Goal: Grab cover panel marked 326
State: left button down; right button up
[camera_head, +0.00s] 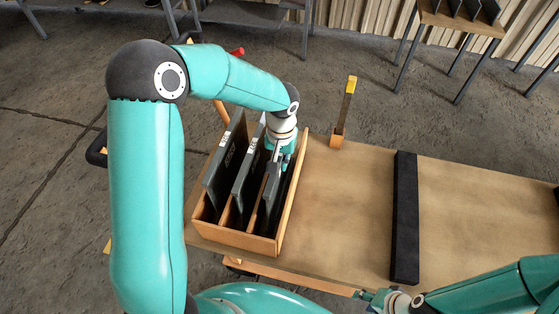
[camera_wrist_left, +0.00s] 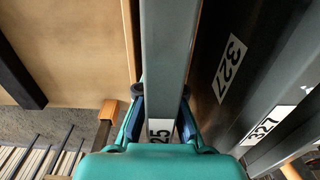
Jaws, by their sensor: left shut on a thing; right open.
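A wooden rack (camera_head: 250,242) holds dark upright panels side by side. My left gripper (camera_head: 276,163) is down at the rightmost panel (camera_head: 270,196) and shut on its upper edge. In the left wrist view my left gripper (camera_wrist_left: 161,95) has its fingers on both sides of this grey panel (camera_wrist_left: 166,45); its label, partly hidden, shows "25". The neighbouring panel (camera_wrist_left: 228,70) is marked 327 on its face and on its edge. I cannot read 326 on any panel. My right gripper (camera_head: 378,299) is open and empty at the bottom of the head view.
The rack stands at the left end of a wooden bench (camera_head: 350,190). A black bar (camera_head: 405,215) lies across the bench. A yellow-tipped post (camera_head: 347,105) stands at the back edge. The bench between rack and bar is clear.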

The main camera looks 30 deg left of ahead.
pick_arm(q)
jog(key=shift+f, duration=0.15)
jog(key=c, duration=1.6)
grip_release()
jog(key=shift+o, duration=1.4)
